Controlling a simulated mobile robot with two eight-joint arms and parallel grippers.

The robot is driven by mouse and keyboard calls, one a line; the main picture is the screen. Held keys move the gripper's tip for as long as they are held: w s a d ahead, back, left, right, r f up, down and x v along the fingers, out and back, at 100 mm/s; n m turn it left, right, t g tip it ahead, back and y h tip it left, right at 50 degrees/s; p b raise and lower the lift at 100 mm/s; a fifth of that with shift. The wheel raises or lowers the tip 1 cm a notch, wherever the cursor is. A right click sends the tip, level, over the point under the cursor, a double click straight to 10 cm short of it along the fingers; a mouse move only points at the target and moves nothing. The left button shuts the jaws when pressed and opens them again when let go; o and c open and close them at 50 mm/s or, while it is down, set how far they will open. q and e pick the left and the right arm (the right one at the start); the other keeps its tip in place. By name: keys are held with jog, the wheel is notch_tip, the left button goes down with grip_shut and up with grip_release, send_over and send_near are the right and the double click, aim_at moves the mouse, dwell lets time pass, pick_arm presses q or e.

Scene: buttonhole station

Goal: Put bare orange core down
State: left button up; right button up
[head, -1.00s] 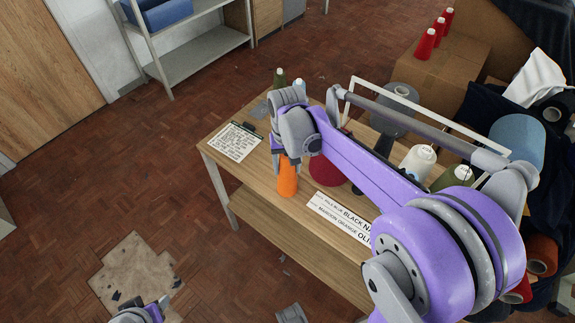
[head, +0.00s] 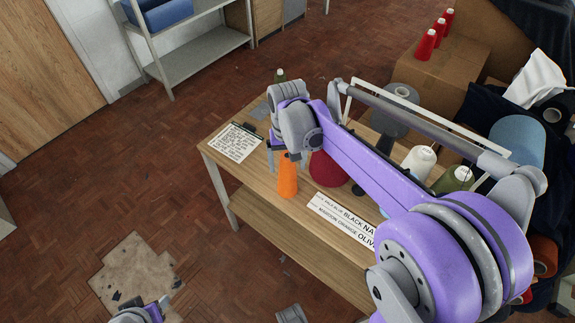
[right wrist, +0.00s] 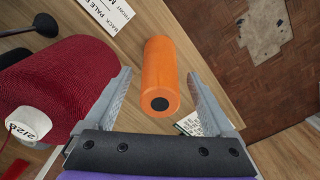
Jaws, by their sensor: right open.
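The bare orange core (head: 287,180) stands upright on the wooden table (head: 262,203), near its front left edge. My right gripper (head: 285,157) is over its upper end. In the right wrist view, the orange core (right wrist: 159,75) shows between the two spread fingers of the right gripper (right wrist: 160,88), with a gap on each side. Its end has a dark hole. At the bottom left of the head view, a small part of my left gripper (head: 160,306) shows; its jaws cannot be made out.
A dark red cone (head: 328,168) stands close to the right of the core. A clipboard (head: 235,142) lies to the left, and a printed label strip (head: 341,220) lies at the front edge. White (head: 419,162) and olive (head: 455,178) cones stand further right.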

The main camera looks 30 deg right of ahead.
notch_tip(320, 180, up, 10)
jog(key=shift+s+r+p, duration=0.1)
jog(key=shift+p, duration=0.45)
jog(key=shift+s+a, duration=0.2)
jog(key=shift+s, duration=0.1)
jog(key=s+a+f+n+t, duration=0.2)
jog(key=s+a+f, duration=0.1)
jog(key=s+f, duration=0.3)
jog(key=s+a+f+n+t, duration=0.2)
jog(key=s+f, duration=0.4)
jog(key=s, duration=0.4)
jog(key=shift+a+n+t, duration=0.3)
jog(key=shift+a+t, duration=0.2)
jog(key=shift+a, duration=0.2)
